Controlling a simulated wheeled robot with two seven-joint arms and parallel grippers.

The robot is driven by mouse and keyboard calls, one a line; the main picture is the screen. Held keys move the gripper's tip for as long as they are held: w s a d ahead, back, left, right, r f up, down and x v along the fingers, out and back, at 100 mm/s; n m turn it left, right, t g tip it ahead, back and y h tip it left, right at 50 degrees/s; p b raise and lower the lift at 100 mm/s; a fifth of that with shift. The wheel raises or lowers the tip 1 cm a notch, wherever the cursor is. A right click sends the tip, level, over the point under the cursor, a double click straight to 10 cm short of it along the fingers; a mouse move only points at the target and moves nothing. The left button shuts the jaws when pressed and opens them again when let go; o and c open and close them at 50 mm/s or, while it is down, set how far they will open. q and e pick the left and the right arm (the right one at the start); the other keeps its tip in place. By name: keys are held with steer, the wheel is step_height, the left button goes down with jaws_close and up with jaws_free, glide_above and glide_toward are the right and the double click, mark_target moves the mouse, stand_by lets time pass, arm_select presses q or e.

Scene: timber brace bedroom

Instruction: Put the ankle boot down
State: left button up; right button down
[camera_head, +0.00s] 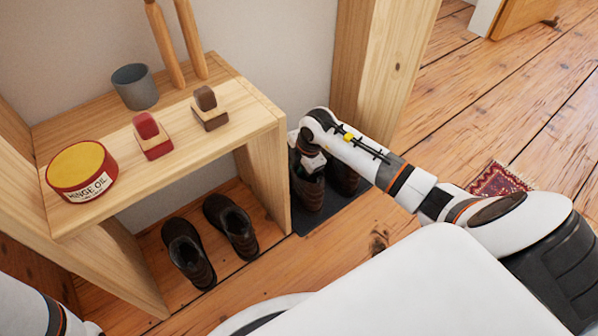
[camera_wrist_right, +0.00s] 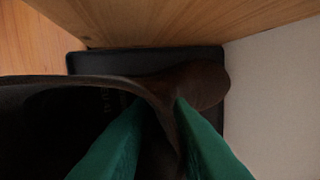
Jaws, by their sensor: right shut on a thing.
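My right gripper (camera_wrist_right: 158,110) has its green fingers shut on the upper edge of a dark brown ankle boot (camera_wrist_right: 60,105). In the head view this boot (camera_head: 308,190) hangs or stands upright below my right wrist, over a dark mat or tray (camera_head: 312,220) beside the wooden bench. Whether its sole touches the mat is hidden. A second dark boot (camera_head: 344,178) is just to its right, partly behind my arm. The gripper's fingertips are hidden in the head view. My left arm shows only at the lower left corner; its gripper is out of view.
The wooden bench (camera_head: 190,140) carries a hinge oil tin (camera_head: 82,172), two brushes (camera_head: 152,137) (camera_head: 209,108) and a grey cup (camera_head: 135,88). A pair of dark shoes (camera_head: 188,252) (camera_head: 231,226) sits beneath it. A timber post (camera_head: 375,60) stands behind the mat. A red rug (camera_head: 497,180) lies right.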

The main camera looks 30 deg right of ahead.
step_height(320, 180, down, 4)
steer(key=b, duration=0.2)
steer(key=shift+r+b, duration=0.2)
steer(key=shift+b, duration=0.1)
steer(key=shift+w+r, duration=0.1)
steer(key=shift+r, duration=0.05)
steer(key=c, duration=1.7)
jaws_free()
steer(key=shift+f, duration=0.2)
steer(key=o, duration=0.4)
steer(key=shift+r, duration=0.1)
